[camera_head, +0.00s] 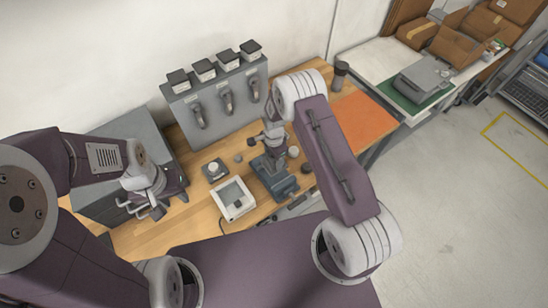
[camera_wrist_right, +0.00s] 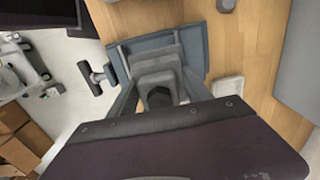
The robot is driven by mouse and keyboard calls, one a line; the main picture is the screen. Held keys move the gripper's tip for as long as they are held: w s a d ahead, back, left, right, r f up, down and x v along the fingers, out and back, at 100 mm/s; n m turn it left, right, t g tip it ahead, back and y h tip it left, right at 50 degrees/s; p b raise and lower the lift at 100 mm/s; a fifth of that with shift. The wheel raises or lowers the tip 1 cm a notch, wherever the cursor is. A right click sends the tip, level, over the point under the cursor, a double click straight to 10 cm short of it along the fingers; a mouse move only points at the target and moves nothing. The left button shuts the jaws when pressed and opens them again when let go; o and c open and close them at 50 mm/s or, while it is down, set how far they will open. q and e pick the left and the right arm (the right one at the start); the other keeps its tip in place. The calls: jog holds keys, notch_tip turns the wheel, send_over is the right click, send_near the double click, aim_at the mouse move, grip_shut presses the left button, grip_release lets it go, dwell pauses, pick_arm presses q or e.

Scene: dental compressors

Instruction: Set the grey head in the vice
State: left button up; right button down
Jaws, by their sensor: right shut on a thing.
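The blue-grey vice (camera_head: 275,180) stands on the wooden bench in the middle of the head view. In the right wrist view the vice (camera_wrist_right: 195,42) lies straight ahead, with its handle (camera_wrist_right: 96,78) out to the left. My right gripper (camera_head: 276,146) is over the vice, pointing down. It is shut on the stepped grey head (camera_wrist_right: 158,72), which sits between its fingers in the wrist view. The head overlaps the vice jaws there; I cannot tell whether it touches them. My left gripper (camera_head: 146,206) is at the left, its fingers apart and empty.
A white-framed square tray (camera_head: 233,199) and a small dark block with a pale knob (camera_head: 214,170) are left of the vice. A grey rack (camera_head: 218,100) stands behind. A large grey case (camera_head: 125,135) is at the left. An orange mat (camera_head: 362,118) lies clear at the right.

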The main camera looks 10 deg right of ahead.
jog(key=shift+f, duration=0.6)
jog(key=shift+s+f+b, duration=0.35)
jog(key=shift+f+b, duration=0.35)
jog(key=shift+b, duration=0.25)
jog(key=shift+r, duration=0.3)
jog(key=shift+w+f, duration=0.25)
pick_arm(q)
jog(key=shift+s+f, duration=0.15)
jog(key=shift+f, duration=0.4)
jog(key=shift+s+f, duration=0.15)
jog(key=shift+f, duration=0.4)
jog(key=shift+s+f, duration=0.1)
jog(key=shift+s, duration=0.05)
pick_arm(e)
jog(key=shift+s, duration=0.1)
pick_arm(q)
jog(key=shift+f, duration=0.1)
pick_arm(e)
jog(key=shift+s+f, duration=0.1)
jog(key=shift+s, duration=0.05)
